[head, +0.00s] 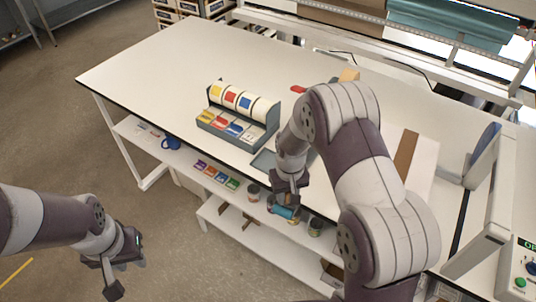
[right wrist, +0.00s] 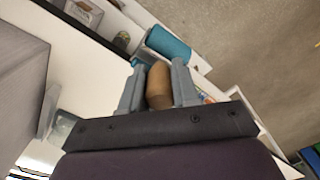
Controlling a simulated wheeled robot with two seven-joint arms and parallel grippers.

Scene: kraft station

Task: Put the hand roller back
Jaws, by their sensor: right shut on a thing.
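The hand roller has a teal cylinder (head: 288,213) and a tan wooden handle (right wrist: 158,84). My right gripper (head: 287,193) is shut on the handle, which sits between its two fingers in the right wrist view. The teal cylinder (right wrist: 168,43) sticks out beyond the fingertips. In the head view the roller is near the table's front edge, in front of the lower shelves. A shallow grey tray (head: 263,160) lies on the tabletop near that edge, partly hidden by my right arm. My left gripper (head: 112,283) hangs empty over the floor; its finger gap is unclear.
The white table (head: 170,75) carries a grey rack (head: 213,122) with coloured label rolls and cards. A blue tape roll (head: 171,143) and several coloured packs (head: 216,175) are on the shelf below. Cans (head: 315,227) stand on the lower shelving. The left tabletop is clear.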

